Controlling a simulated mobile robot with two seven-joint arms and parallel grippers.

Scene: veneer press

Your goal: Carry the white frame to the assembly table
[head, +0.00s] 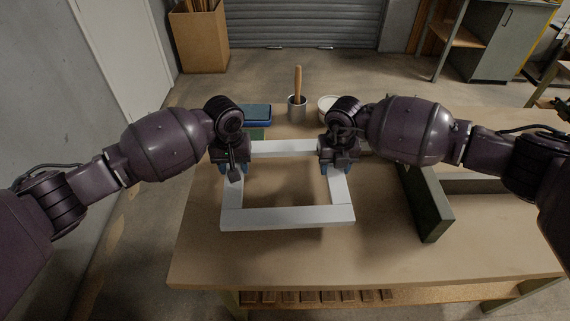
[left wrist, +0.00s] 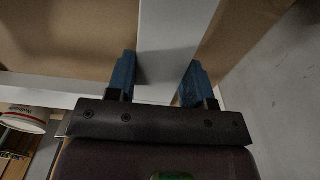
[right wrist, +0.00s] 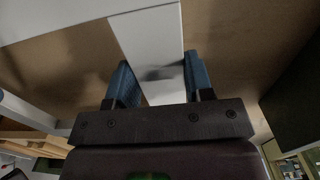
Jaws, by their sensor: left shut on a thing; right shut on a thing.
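The white rectangular frame (head: 288,218) is level above the wooden table (head: 300,262), in the middle of the head view. My left gripper (head: 231,170) is shut on the frame's left bar, and the left wrist view shows this bar (left wrist: 172,45) between its blue fingers (left wrist: 157,82). My right gripper (head: 337,168) is shut on the right bar, which the right wrist view shows (right wrist: 150,42) between the fingers (right wrist: 160,82). The grippers hide parts of both side bars. I cannot tell how high the frame is above the tabletop.
Behind the frame are a metal cup (head: 297,110) with a wooden handle, a white tub (head: 327,106) and a blue box (head: 256,113). The front of the tabletop is clear. A cardboard box (head: 200,40) stands at back left.

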